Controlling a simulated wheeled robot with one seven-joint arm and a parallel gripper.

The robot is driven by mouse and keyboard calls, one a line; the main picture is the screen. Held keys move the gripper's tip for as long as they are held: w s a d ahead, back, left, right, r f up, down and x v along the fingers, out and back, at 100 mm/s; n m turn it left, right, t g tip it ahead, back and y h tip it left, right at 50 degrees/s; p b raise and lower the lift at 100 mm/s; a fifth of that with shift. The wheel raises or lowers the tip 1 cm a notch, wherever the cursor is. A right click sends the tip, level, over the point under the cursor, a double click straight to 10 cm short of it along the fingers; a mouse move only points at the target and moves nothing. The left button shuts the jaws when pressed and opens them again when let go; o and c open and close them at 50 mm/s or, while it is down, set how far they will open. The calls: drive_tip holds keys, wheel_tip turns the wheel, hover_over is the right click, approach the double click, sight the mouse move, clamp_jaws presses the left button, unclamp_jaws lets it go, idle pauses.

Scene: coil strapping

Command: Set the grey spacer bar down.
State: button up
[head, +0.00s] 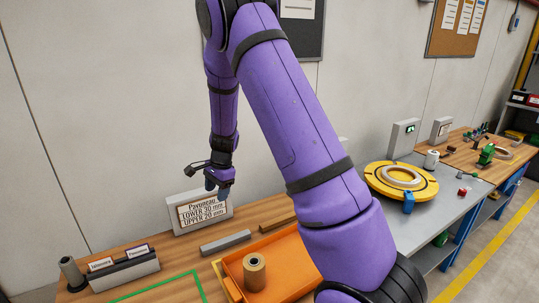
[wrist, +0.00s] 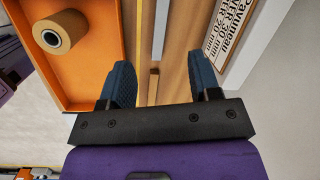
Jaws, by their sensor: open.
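The grey spacer bar (head: 225,242) lies flat on the wooden bench, behind the orange tray and in front of the sign. In the wrist view the grey bar (wrist: 160,28) runs lengthwise, ahead of the gap between my fingers. My gripper (head: 218,190) is open, with nothing between its fingers, and hangs above the bench in front of the sign. In the wrist view both dark fingertips of my gripper (wrist: 160,75) stand apart, above the bench.
The orange tray (head: 232,278) holds a tan roll (head: 254,272). A brown wooden bar (head: 278,222) lies right of the grey bar. The sign (head: 200,212) stands behind. A labelled holder (head: 124,270) is at the left; a yellow turntable (head: 375,181) stands on the grey table at the right.

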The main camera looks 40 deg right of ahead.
drive_tip(key=s+a+r+n+t, duration=0.1)
drive_tip(key=s+a+r+n, duration=0.25)
drive_tip(key=s+r, duration=0.55)
drive_tip(key=s+a+r+n+t, duration=0.15)
drive_tip(key=s+r+n, duration=0.4)
drive_tip(key=r, duration=0.75)
drive_tip(key=s+a+r+n+h, duration=0.1)
drive_tip(key=s+r+n, duration=0.2)
drive_tip(key=s, duration=0.7)
drive_tip(key=s+r+n+t+h, duration=0.1)
drive_tip(key=s+r+n, duration=0.3)
drive_tip(key=s, duration=0.6)
drive_tip(key=shift+s+a+n, duration=0.2)
drive_tip(key=shift+a+n, duration=0.1)
drive_tip(key=shift+a, duration=0.1)
